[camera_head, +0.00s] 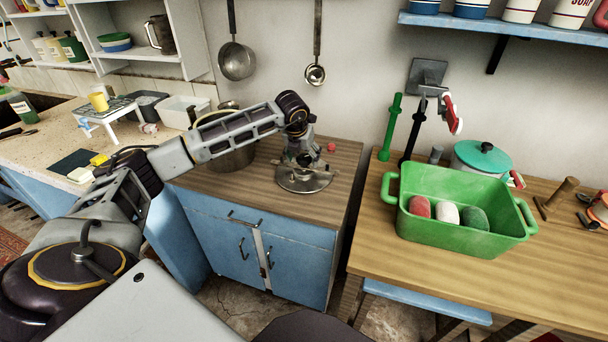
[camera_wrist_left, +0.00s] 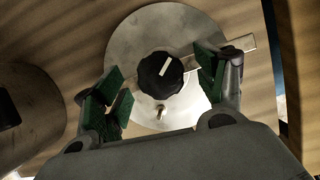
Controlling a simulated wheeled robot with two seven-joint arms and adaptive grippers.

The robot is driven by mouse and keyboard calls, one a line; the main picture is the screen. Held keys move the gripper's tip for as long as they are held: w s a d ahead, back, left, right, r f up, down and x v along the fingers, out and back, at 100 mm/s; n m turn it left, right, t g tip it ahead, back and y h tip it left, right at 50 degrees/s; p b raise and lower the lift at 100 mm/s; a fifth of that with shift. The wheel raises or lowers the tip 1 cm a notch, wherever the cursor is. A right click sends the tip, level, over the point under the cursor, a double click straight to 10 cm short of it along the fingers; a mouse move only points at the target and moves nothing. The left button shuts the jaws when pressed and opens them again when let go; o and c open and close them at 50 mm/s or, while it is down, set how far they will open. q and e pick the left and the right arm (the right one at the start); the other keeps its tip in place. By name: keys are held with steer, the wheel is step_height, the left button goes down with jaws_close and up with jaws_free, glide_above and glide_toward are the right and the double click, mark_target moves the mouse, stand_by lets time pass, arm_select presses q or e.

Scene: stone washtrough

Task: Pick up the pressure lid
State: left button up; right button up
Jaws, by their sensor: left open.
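The pressure lid (camera_head: 304,180) is a round grey metal disc lying on the wooden top of the blue cabinet. In the left wrist view the lid (camera_wrist_left: 146,32) shows a black knob (camera_wrist_left: 160,73) with a white mark, a metal bar across it and a small valve. My left gripper (camera_head: 302,160) is above the lid, pointing down. In the left wrist view its green-padded fingers (camera_wrist_left: 164,92) are open, one on each side of the knob and apart from it. My right gripper is not in view.
A large metal pot (camera_head: 232,158) stands left of the lid, partly behind my left arm. A small red object (camera_head: 331,147) lies behind the lid. A green basin (camera_head: 455,236) with sponges is on the right table (camera_head: 400,257). The cabinet top (camera_head: 318,208) is clear in front.

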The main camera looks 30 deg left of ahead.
arm_select(q)
steer(key=shift+x, duration=0.85)
jaws_close()
steer(key=shift+r, duration=0.1)
